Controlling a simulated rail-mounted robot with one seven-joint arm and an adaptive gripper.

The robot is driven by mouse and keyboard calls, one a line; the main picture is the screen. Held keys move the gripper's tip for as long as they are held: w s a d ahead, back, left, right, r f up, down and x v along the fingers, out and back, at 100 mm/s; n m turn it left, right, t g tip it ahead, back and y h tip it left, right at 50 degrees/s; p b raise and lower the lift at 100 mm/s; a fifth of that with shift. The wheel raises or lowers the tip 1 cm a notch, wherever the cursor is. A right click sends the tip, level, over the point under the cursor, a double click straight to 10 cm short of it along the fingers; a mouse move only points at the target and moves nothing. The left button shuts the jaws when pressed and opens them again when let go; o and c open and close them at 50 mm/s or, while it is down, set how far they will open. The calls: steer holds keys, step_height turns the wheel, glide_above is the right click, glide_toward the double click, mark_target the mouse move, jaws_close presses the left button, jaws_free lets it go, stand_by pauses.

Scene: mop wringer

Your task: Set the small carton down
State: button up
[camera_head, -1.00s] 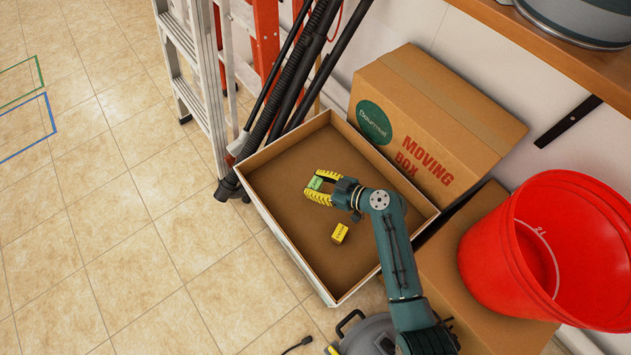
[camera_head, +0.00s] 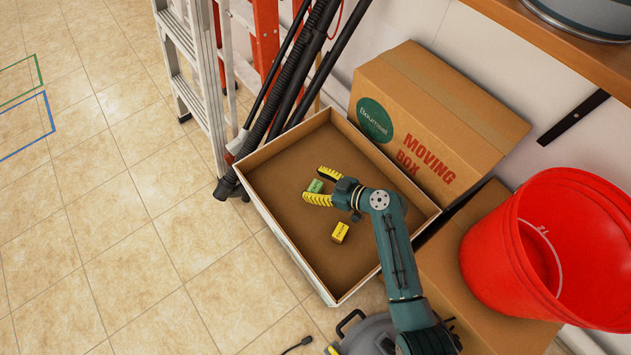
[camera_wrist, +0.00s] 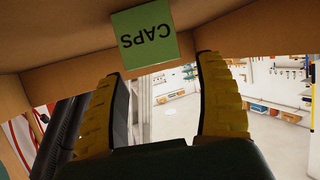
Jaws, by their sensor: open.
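A small green carton (camera_head: 316,186) lies in the shallow open cardboard box (camera_head: 262,208), at the tips of my gripper (camera_head: 322,186). My gripper is open, with one yellow ridged finger on each side of the carton. In the wrist view the carton's green face (camera_wrist: 145,38) reads "CAPS" upside down and shows just past the fingertips, apart from both fingers (camera_wrist: 158,100). It appears to rest on the brown box floor. A small yellow carton (camera_head: 340,232) sits on the same floor, nearer my arm.
The box walls surround my gripper. A large moving box (camera_head: 440,120) stands behind, and a red bucket (camera_head: 500,240) stands on another carton to the right. Black hoses (camera_head: 300,80) and a ladder (camera_head: 200,70) lean at the back left. The box floor left of the green carton is clear.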

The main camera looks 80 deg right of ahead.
steer(key=shift+r+p, duration=0.65)
steer(key=shift+r, duration=0.3)
steer(key=p+v, duration=0.3)
steer(key=v, duration=0.8)
steer(key=shift+s+a+f, duration=0.15)
steer(key=shift+s+f, duration=0.15)
steer(key=shift+s, duration=0.15)
